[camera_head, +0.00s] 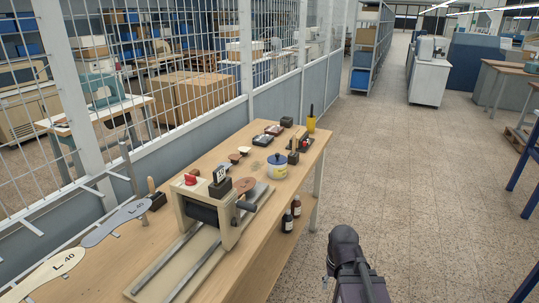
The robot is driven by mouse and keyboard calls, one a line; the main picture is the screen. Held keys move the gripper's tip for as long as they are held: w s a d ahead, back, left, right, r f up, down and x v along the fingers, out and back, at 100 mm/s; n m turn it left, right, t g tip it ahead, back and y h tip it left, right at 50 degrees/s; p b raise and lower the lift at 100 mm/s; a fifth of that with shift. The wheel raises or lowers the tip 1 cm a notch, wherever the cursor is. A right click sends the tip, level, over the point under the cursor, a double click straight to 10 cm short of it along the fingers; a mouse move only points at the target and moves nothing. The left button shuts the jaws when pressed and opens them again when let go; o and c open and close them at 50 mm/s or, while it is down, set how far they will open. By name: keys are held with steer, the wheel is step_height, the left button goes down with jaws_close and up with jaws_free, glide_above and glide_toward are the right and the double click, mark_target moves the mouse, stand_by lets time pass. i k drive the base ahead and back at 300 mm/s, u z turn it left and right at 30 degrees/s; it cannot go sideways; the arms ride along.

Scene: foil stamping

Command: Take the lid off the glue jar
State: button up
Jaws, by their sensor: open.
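The glue jar (277,170) stands upright on the wooden workbench, right of the stamping machine. My gripper (331,274) is in the lower right of the picture, over the floor in front of the bench and well apart from the jar. Its fingers are small and partly hidden in this view, and I see nothing held in it.
The stamping machine (212,205) with rails stands left of the jar. Dark bottles (291,214) stand on a shelf below. A mesh fence (190,60) runs behind the bench.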

mark_target(277, 159)
steer(key=i, duration=1.25)
steer(key=u, duration=0.4)
